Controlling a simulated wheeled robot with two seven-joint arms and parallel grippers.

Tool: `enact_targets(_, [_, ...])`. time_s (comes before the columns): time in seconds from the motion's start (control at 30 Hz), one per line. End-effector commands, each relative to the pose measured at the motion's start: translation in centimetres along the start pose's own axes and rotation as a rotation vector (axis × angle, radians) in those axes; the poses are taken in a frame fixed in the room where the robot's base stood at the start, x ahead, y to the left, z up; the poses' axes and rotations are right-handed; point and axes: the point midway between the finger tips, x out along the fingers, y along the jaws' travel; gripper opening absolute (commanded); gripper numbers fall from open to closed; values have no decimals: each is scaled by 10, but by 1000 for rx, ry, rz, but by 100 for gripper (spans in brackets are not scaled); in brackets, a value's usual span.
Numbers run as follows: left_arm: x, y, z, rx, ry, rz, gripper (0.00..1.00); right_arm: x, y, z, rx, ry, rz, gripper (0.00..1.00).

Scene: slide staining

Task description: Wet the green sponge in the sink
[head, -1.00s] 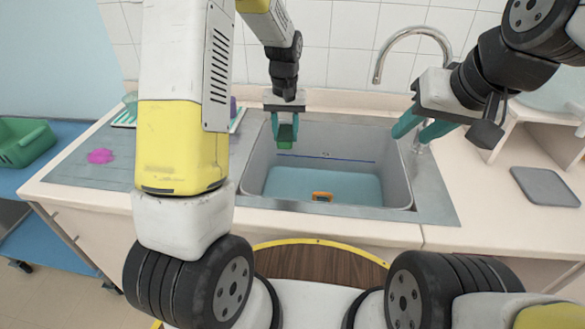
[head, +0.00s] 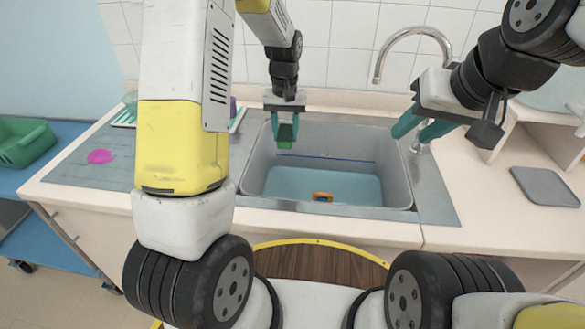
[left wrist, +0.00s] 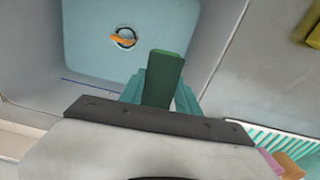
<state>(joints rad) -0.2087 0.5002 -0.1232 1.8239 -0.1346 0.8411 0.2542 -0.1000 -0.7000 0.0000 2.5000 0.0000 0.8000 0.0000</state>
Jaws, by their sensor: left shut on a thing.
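My left gripper (head: 285,128) is shut on the green sponge (head: 286,131) and holds it over the left side of the sink (head: 400,180), above the water. In the left wrist view the green sponge (left wrist: 164,78) stands out between the teal fingers of my left gripper (left wrist: 160,90). Blue water (head: 345,184) lies in the basin. My right gripper (head: 423,128) is at the sink's right edge below the faucet, its two teal fingers apart and nothing seen between them.
The curved faucet (head: 415,32) rises behind the sink. An orange and dark object (head: 322,197) lies in the water. A magenta patch (head: 101,156) is on the left drainboard, a green bin (head: 24,143) at far left, and a grey board (head: 545,186) on the right counter.

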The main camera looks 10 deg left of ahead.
Motion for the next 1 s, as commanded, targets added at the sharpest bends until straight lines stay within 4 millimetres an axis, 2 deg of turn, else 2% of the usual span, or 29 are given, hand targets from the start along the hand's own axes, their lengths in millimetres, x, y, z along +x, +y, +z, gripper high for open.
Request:
enact_targets(0.17, [-7,0,0,0,2,0,6,0,0,0,0,0,0,36])
enact_targets(0.5, [-38,0,0,0,1,0,6,0,0,0,0,0,0,36])
enact_targets(1.0, [-40,0,0,0,0,0,6,0,0,0,0,0,0,36])
